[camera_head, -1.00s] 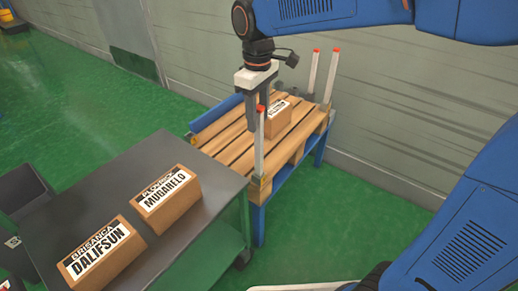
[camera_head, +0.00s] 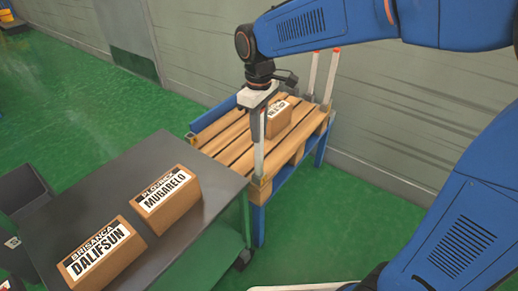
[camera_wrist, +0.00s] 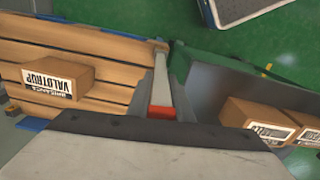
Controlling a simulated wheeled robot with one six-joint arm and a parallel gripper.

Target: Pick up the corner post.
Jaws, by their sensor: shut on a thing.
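The corner post (camera_head: 259,158) is a slim, light grey upright at the near corner of the wooden pallet (camera_head: 225,146). My gripper (camera_head: 257,132) points down over it and is shut on its upper part. In the wrist view the post (camera_wrist: 163,86) with its red top end (camera_wrist: 161,112) lies between the two fingers of my gripper (camera_wrist: 161,100). The post's foot still appears at the pallet corner; whether it is lifted at all I cannot tell. The red top is hidden by the gripper in the head view.
A box (camera_head: 278,119) sits on the pallet, which rests on a blue frame (camera_head: 286,184). Two more red-tipped posts (camera_head: 312,75) (camera_head: 331,76) stand at the far side. A dark cart top (camera_head: 135,180) with two boxes (camera_head: 166,196) (camera_head: 100,255) is at the left.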

